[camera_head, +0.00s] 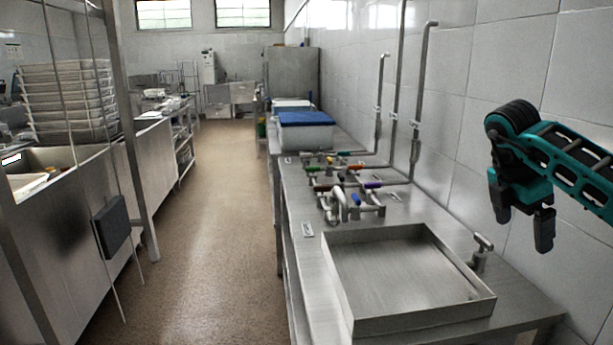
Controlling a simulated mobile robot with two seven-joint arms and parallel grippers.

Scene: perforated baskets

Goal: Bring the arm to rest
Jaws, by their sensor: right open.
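My right arm comes in from the right edge, black and teal, in front of the tiled wall. My right gripper (522,228) points down with its two dark fingers apart and nothing between them. It is raised in the air, to the right of the metal tray-like basin (338,272) on the counter, and touches nothing that I can see. My left gripper is not in the view.
A steel counter (308,258) runs along the right wall, with coloured valve taps (340,178) and upright pipes (420,95). A blue-lidded bin (305,137) stands farther back. Stacked perforated baskets (70,100) stand at left. The brown aisle floor (215,215) is clear.

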